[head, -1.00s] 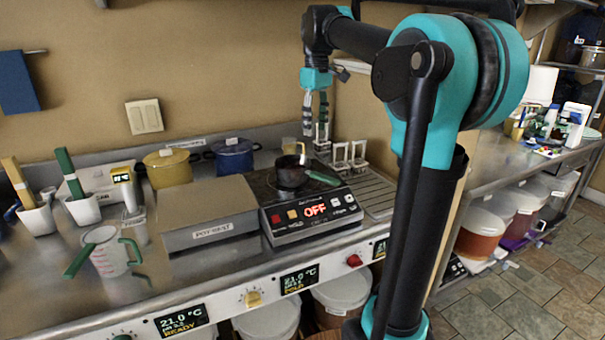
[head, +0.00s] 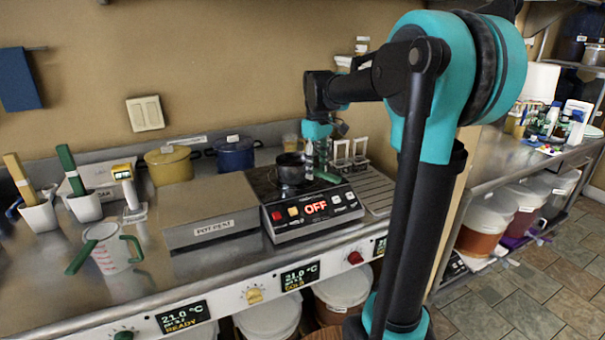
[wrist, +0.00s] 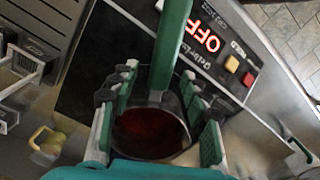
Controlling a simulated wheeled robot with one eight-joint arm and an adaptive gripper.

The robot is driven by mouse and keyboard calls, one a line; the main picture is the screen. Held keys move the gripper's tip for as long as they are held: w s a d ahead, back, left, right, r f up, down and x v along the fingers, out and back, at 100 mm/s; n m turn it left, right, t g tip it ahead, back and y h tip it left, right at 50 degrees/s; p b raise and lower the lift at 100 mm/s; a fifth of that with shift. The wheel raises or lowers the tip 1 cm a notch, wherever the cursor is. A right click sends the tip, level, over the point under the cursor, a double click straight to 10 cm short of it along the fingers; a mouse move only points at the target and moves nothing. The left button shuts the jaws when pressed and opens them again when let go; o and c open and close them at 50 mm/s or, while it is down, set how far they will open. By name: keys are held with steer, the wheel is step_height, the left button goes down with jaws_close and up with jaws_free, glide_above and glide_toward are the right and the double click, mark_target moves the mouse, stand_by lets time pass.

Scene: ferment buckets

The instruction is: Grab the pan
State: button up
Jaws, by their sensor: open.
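The pan (head: 290,170) is a small dark saucepan with a green handle, standing on the black hob (head: 262,184), whose display reads OFF. My gripper (head: 320,160) is low over the hob, just right of the pan's body and near the handle. In the wrist view, my gripper's green-padded fingers (wrist: 158,76) are apart, with the handle (wrist: 171,42) running between them. The pan's body (wrist: 150,136) shows reddish-brown contents and lies partly behind the fingers. I cannot tell whether a finger touches the handle.
A grey pot rest (head: 205,205) is left of the hob. Yellow (head: 170,168) and blue (head: 234,155) pots stand behind it. A small rack (head: 350,155) stands behind right of my gripper. A measuring jug (head: 108,250) is at front left.

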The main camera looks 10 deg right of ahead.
step_height(320, 180, down, 2)
steer(key=shift+f, duration=0.1)
jaws_close()
stand_by(0.4)
